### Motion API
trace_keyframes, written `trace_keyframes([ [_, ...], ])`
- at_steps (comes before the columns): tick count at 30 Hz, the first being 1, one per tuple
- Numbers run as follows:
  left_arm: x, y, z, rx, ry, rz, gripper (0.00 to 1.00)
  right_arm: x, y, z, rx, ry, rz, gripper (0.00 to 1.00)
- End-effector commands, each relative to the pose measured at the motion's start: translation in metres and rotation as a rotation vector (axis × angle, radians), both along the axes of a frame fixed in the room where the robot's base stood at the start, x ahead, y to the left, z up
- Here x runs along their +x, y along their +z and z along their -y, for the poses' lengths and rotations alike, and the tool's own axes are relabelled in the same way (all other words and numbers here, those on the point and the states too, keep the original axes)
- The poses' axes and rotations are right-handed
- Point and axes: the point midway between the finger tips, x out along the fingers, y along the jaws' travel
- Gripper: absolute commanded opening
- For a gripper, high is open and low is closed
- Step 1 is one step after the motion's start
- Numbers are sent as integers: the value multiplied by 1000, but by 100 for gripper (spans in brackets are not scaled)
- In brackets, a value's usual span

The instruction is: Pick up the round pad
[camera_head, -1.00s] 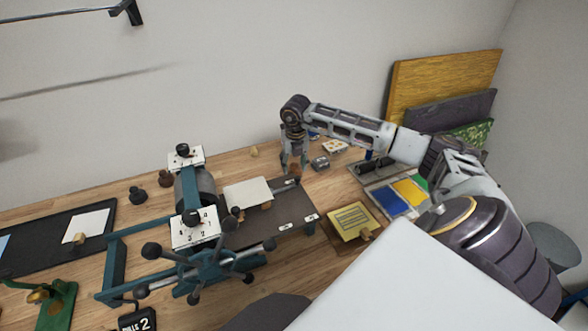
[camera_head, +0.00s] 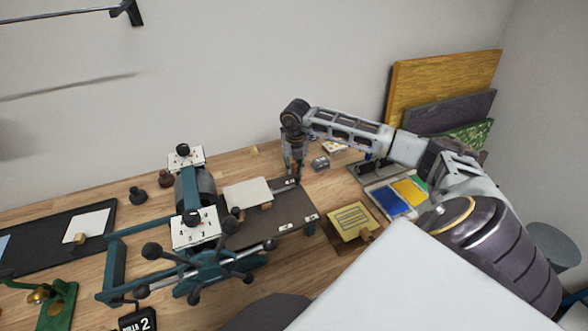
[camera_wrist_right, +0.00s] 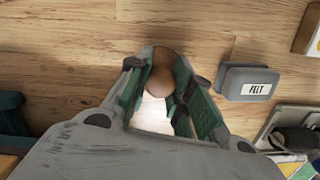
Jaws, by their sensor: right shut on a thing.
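The round pad (camera_wrist_right: 161,82) shows in the right wrist view as a brown, rounded top between my right gripper's fingers. My right gripper (camera_wrist_right: 172,92) is shut on it, with the green-lined fingers on either side. In the head view my right gripper (camera_head: 292,171) points down near the back of the table, by the far right end of the press bed. The pad is mostly hidden by the fingers there. I cannot tell whether its underside touches the table. My left gripper is not in view.
A grey tin labelled FELT (camera_wrist_right: 250,82) lies just right of the gripper. The teal press (camera_head: 192,265) with its dark bed (camera_head: 290,212) stands to the left. A yellow block (camera_head: 351,221) and a colour tray (camera_head: 408,211) lie nearer, to the right.

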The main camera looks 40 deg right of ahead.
Motion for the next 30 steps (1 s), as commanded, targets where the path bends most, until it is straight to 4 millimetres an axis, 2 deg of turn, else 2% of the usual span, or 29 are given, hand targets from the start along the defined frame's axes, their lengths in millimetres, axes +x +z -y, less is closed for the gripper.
trace_keyframes([
  [7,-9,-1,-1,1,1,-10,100,-1,-1,0,0,0,-2,0],
  [16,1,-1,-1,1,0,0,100,0,7,0,0,0,0,0],
  [24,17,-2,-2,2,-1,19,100,1,38,0,0,0,2,0],
  [30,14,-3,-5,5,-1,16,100,1,69,0,0,0,2,0],
])
